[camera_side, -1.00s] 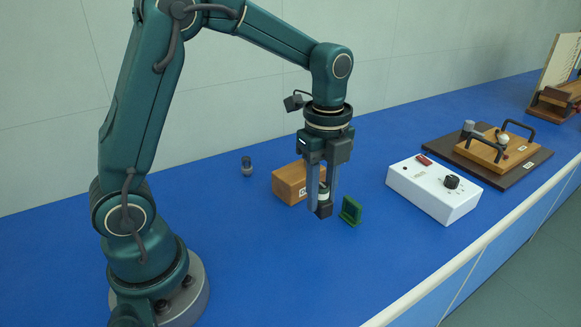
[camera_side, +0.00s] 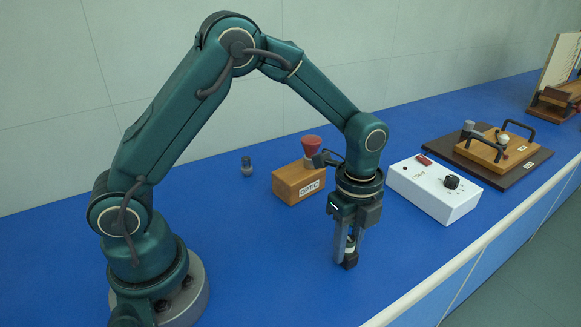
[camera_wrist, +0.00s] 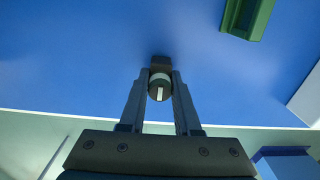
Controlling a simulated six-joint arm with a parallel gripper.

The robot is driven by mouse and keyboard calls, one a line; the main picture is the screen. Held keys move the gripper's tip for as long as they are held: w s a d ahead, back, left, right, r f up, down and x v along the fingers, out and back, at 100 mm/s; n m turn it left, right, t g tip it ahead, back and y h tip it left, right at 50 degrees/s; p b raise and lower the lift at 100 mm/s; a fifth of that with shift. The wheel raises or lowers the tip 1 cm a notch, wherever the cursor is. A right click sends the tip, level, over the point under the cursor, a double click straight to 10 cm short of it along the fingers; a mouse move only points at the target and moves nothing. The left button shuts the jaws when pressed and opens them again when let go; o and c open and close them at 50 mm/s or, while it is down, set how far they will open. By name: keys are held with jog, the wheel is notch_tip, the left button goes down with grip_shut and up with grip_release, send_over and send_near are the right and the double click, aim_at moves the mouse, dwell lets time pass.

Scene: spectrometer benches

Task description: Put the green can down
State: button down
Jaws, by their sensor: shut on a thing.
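My gripper (camera_side: 347,252) points down over the front middle of the bench. Its fingers are shut on a small can (camera_side: 351,246) with a pale band and dark ends; its green colour is not clear here. In the wrist view, the can (camera_wrist: 160,90) sits between the fingertips (camera_wrist: 160,76), its round dark end with a white mark facing the camera. A dark block (camera_wrist: 160,61) shows at the tips beyond it. The gripper is low, but I cannot tell whether the held thing touches the bench.
A green bracket (camera_wrist: 247,15) lies near the gripper, hidden in the side view. A wooden block (camera_side: 298,183) labelled OPTIC with a red knob (camera_side: 311,146) stands behind. A white control box (camera_side: 434,190) is at right. The blue bench (camera_side: 270,265) is clear left of the gripper.

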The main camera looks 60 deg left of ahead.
aim_at(349, 239)
jog(key=shift+f, duration=0.2)
jog(key=c, duration=0.6)
grip_release()
jog(key=shift+r, duration=0.1)
notch_tip(349, 239, up, 12)
jog(key=shift+s+a+r+n+t, duration=0.4)
jog(key=shift+s+a+n+t, duration=0.5)
jog(key=shift+s+n, duration=1.8)
jog(key=shift+s+a+r+n+t, duration=0.4)
jog(key=shift+s+a+n+t, duration=0.45)
jog(key=shift+s+n, duration=1.85)
jog(key=shift+s+a+r+n+t, duration=0.4)
jog(key=shift+s+a+n+t, duration=0.9)
jog(key=shift+n, duration=2.3)
jog(key=shift+s+d+g, duration=0.25)
jog(key=shift+s+d, duration=0.15)
jog(key=shift+d, duration=0.15)
